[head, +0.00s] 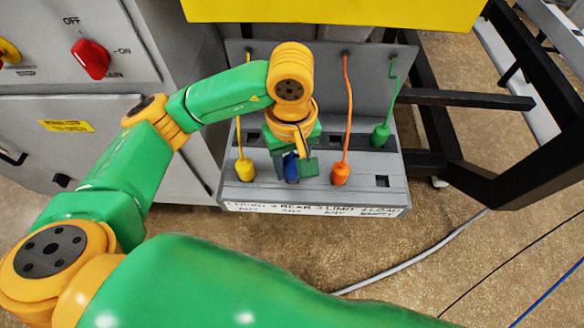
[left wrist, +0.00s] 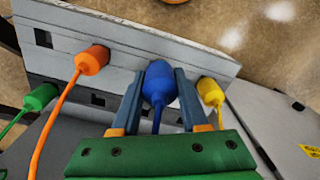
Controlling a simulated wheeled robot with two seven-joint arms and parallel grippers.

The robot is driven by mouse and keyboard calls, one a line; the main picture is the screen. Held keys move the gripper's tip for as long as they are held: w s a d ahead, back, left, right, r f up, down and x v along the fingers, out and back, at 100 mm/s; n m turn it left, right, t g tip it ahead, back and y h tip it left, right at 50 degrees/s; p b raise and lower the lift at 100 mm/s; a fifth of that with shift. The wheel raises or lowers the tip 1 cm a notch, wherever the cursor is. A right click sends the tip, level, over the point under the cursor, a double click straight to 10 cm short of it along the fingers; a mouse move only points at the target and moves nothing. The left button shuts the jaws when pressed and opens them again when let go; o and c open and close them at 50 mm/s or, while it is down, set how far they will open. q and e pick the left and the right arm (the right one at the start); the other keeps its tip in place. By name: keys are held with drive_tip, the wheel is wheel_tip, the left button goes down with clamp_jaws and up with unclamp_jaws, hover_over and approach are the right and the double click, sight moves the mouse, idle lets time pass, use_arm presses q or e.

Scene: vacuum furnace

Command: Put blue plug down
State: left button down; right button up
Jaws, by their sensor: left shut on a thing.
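The blue plug (head: 291,169) is at the front row of the grey socket panel (head: 240,194), between the yellow plug (head: 245,170) and the orange plug (head: 340,174). My left gripper (head: 297,163) is shut on it from above. In the left wrist view the blue plug (left wrist: 159,83) sits between the two dark fingers (left wrist: 158,80), its cord running back toward the palm. The gripper partly hides it in the head view. I cannot tell whether its tip is inside a socket. My right gripper is not in view.
The green plug (head: 381,135) stands farther back at the right. A bare square socket (head: 382,181) is at the front right. A labelled strip (head: 312,209) runs along the front edge. A grey cabinet (head: 90,115) stands left, a black frame (head: 440,140) right, and a yellow panel (head: 330,10) overhangs.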

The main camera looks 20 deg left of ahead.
use_arm(q)
drive_tip(key=s+d+r+b, duration=0.25)
drive_tip(key=s+r, duration=0.45)
drive_tip(key=s, duration=0.4)
drive_tip(key=w+a+f+m, duration=0.5)
drive_tip(key=w+a+m, duration=0.2)
drive_tip(key=w+a, duration=0.1)
drive_tip(key=shift+w+a+m+p, duration=0.2)
drive_tip(key=shift+w+m+p, duration=0.2)
drive_tip(key=shift+w, duration=0.15)
drive_tip(key=shift+r, duration=0.15)
